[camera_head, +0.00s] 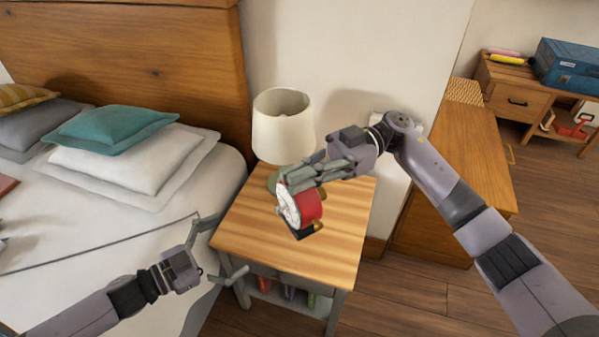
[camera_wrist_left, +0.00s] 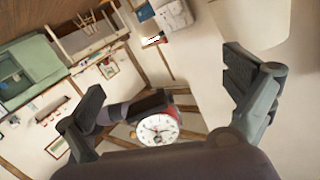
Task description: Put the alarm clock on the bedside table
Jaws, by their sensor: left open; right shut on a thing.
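The red alarm clock (camera_head: 309,208) with a white face is held over the bedside table (camera_head: 338,245), a striped wooden top on grey legs. My right gripper (camera_head: 292,186) is shut on the clock from above and behind. The clock looks tilted; I cannot tell whether it touches the tabletop. The clock's face also shows in the left wrist view (camera_wrist_left: 157,129). My left gripper (camera_head: 222,250) is open and empty, at the table's left edge beside the bed. Its two spread fingers also show in the left wrist view (camera_wrist_left: 165,100).
A lamp with a cream shade (camera_head: 283,125) stands at the back of the table, close to my right gripper. The bed (camera_head: 120,235) with pillows lies to the left. A wooden cabinet (camera_head: 455,175) stands to the right. The table's front and right top is clear.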

